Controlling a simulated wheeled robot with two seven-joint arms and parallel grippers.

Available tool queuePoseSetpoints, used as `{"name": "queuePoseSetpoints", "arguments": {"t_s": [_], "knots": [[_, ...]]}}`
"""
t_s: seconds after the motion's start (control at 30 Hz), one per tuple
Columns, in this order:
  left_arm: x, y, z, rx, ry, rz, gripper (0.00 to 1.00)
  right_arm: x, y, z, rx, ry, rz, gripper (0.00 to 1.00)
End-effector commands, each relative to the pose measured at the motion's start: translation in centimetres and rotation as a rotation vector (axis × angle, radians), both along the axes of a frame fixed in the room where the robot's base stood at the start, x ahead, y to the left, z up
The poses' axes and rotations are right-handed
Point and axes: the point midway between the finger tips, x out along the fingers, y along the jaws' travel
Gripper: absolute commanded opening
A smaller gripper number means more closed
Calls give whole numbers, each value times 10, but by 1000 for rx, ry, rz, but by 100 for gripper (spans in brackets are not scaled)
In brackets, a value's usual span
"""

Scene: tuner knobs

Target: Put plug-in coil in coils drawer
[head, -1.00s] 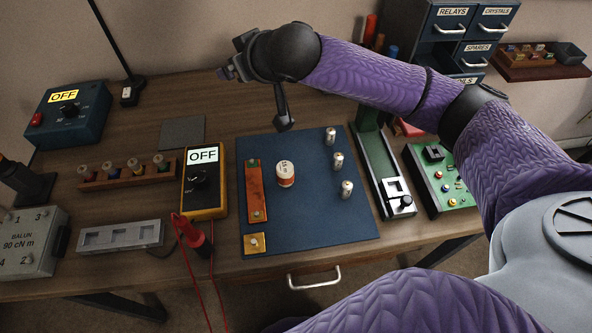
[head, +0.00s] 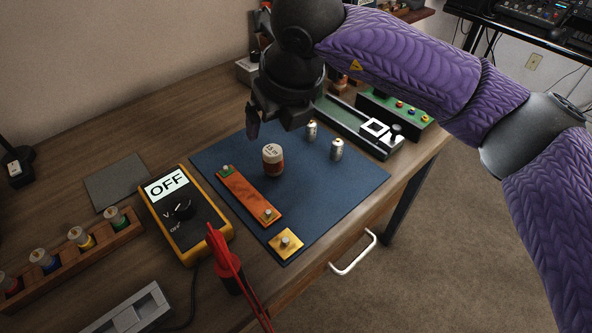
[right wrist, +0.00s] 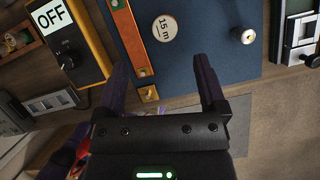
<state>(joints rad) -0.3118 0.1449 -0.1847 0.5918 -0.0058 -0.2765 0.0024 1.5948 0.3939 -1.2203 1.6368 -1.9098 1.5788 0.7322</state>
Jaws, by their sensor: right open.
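The plug-in coil (head: 272,160) is a short cylinder with a white top and a reddish-brown lower band. It stands upright on the blue mat (head: 320,195). In the right wrist view its round white top, marked "15 m" (right wrist: 165,28), shows beyond the fingers. My right gripper (head: 270,122) is open and empty, above and behind the coil in the head view. Its two fingers also show apart in the right wrist view (right wrist: 165,82). My left gripper is not in view.
An orange-red strip (head: 250,195) and a brass block (head: 286,243) lie near the coil. Two metal cylinders (head: 337,149) stand to its right. A yellow meter reading OFF (head: 185,215) and red probes (head: 226,262) are at left. The mat's right front is clear.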

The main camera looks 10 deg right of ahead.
Motion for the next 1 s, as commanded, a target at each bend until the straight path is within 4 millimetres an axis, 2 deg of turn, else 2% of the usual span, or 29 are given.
{"name": "queuePoseSetpoints", "arguments": {"t_s": [0.13,0.53,0.6,0.77,0.87,1.0], "knots": [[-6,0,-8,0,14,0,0,7,-1,-17,-27,-8,-10,90],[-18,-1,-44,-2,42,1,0,26,10,-92,-23,-4,-8,90],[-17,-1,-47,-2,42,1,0,30,12,-97,-23,-6,-7,90],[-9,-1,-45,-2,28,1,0,30,12,-93,-22,-9,-8,90],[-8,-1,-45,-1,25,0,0,30,12,-93,-22,-9,-8,73],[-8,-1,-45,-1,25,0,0,30,12,-93,-22,-9,-8,44]]}}
